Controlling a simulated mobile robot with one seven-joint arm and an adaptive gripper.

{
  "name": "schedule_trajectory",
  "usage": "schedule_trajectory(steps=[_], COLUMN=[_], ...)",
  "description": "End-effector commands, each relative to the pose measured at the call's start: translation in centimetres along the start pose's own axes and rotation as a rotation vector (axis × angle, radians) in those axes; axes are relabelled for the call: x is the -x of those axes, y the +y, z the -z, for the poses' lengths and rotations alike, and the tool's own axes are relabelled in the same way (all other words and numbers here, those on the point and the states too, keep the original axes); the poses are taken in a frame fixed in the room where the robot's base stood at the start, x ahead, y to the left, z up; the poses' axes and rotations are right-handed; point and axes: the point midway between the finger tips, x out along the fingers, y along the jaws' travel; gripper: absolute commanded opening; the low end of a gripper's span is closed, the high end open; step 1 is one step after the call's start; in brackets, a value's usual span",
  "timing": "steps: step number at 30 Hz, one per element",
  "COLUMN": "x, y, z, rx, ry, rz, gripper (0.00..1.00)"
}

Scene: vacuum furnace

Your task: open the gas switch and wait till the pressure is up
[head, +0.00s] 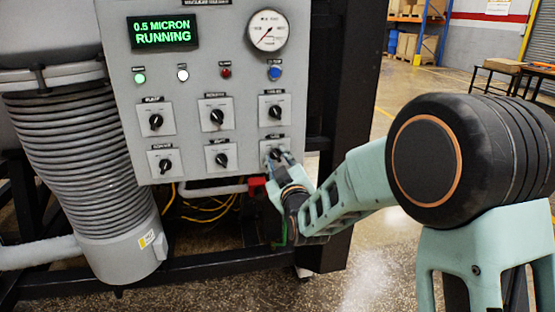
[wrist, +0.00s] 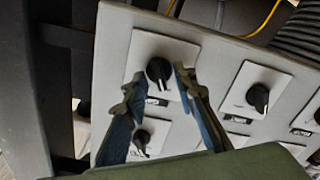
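The bottom-right switch (head: 276,154) on the grey control panel is a black rotary knob on a white plate; its label is too small to read surely. My gripper (head: 279,163) is at this switch and partly covers it. In the wrist view, the black knob (wrist: 158,70) sits between the two parted fingertips of my gripper (wrist: 158,82); I cannot tell whether they touch it. The green display (head: 163,33) reads 0.5 MICRON RUNNING. The round pressure gauge (head: 268,31) has its needle toward the lower left.
Several other black knobs are close by, such as the one above (head: 275,112) and the one to the left (head: 221,159). Small lights and buttons (head: 183,75) sit higher up. A ribbed grey cylinder (head: 75,150) stands left. Yellow cables (head: 205,207) hang below the panel.

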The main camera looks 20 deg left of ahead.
Motion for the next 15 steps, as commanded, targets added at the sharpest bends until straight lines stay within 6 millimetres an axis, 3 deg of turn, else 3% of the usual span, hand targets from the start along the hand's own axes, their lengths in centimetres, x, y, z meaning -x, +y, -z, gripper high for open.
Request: schedule_trajectory(steps=[4,11,15], x=[0.01,0.02,0.03], y=[0.0,0.0,0.01], z=[-0.01,0.0,-0.01], rx=[0.0,0.0,0.0], ry=[0.0,0.0,0.0], rz=[0.0,0.0,0.0], gripper=[0.25,0.0,0.0])
